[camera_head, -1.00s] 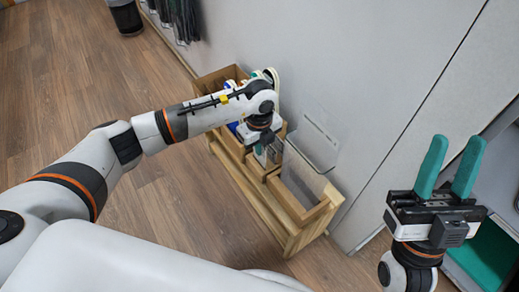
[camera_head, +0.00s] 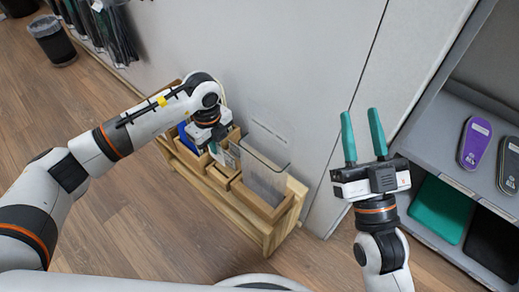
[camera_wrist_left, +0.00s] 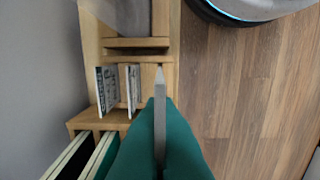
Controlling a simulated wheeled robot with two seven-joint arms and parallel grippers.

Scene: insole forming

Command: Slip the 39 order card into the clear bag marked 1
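My left gripper (camera_head: 215,147) is over the wooden rack. In the left wrist view its teal fingers (camera_wrist_left: 160,140) are closed on a thin grey card (camera_wrist_left: 160,88), seen edge-on. The card also shows in the head view (camera_head: 228,157); its number is not readable. A clear bag (camera_head: 264,168) stands upright in the rack's right-hand compartment, to the right of the held card and apart from it. Its mark is not readable. My right gripper (camera_head: 363,132) is open and empty, fingers up, right of the rack.
The wooden rack (camera_head: 270,236) stands on the floor against a grey wall. Two printed cards (camera_wrist_left: 106,90) (camera_wrist_left: 132,88) stand in a rack compartment. A grey shelf (camera_head: 440,130) at right holds insoles (camera_head: 475,143) and a green pad (camera_head: 440,210). A bin (camera_head: 52,42) stands far left.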

